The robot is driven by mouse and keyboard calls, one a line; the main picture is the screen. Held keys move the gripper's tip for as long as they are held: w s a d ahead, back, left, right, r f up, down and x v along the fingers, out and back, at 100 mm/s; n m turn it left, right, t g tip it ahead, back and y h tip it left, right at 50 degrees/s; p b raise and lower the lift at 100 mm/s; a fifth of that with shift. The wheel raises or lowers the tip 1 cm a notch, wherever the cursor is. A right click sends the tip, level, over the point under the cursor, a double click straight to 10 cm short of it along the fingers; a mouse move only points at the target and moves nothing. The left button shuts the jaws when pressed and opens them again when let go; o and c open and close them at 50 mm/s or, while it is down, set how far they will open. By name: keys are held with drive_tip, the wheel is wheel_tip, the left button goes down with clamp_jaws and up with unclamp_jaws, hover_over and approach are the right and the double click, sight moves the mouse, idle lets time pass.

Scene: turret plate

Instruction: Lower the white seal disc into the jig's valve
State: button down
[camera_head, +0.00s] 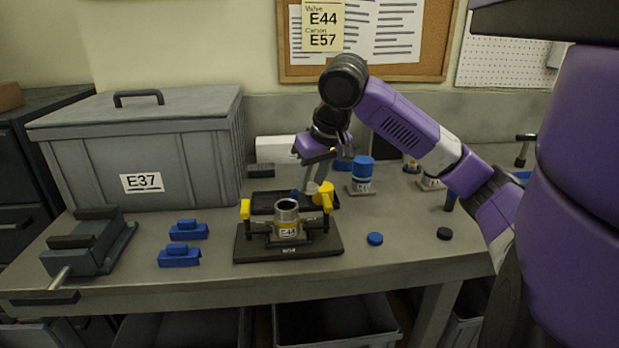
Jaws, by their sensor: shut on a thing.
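The jig (288,247) is a dark base on the bench with yellow clamps at its left (245,209) and right (326,197). The valve (288,217), an open metal cylinder with a yellow band and an E44 label, stands upright in it. My gripper (314,186) points down behind the valve and slightly right of it. Its fingertips are shut on a small yellow piece beside the right clamp; I cannot tell whether this piece belongs to the clamp. I cannot make out a white seal disc.
A grey lidded box marked E37 (141,150) stands at the left, behind a vise (90,242). Two blue blocks (180,257) lie left of the jig. A blue disc (375,239) and a black disc (444,233) lie right.

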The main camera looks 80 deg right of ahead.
drive_tip(key=shift+s+d+f, duration=0.15)
drive_tip(key=shift+s+d, duration=0.05)
drive_tip(key=shift+s, duration=0.05)
drive_tip(key=shift+s+d+f, duration=0.15)
drive_tip(key=shift+s+d, duration=0.3)
drive_tip(key=shift+s, duration=0.05)
drive_tip(key=shift+s+d, duration=0.15)
idle(0.3)
drive_tip(key=shift+w+a+f, duration=0.1)
drive_tip(key=shift+w+a, duration=0.4)
drive_tip(key=shift+w, duration=0.05)
idle(0.3)
drive_tip(key=shift+w+a, duration=0.2)
drive_tip(key=shift+w, duration=0.05)
drive_tip(key=shift+w+a, duration=0.2)
drive_tip(key=shift+a, duration=0.05)
drive_tip(key=shift+w+a, duration=0.2)
drive_tip(key=shift+w, duration=0.05)
drive_tip(key=shift+w+a+f, duration=0.1)
drive_tip(key=shift+w+a, duration=0.15)
drive_tip(key=shift+w+a, duration=0.2)
drive_tip(key=shift+w, duration=0.05)
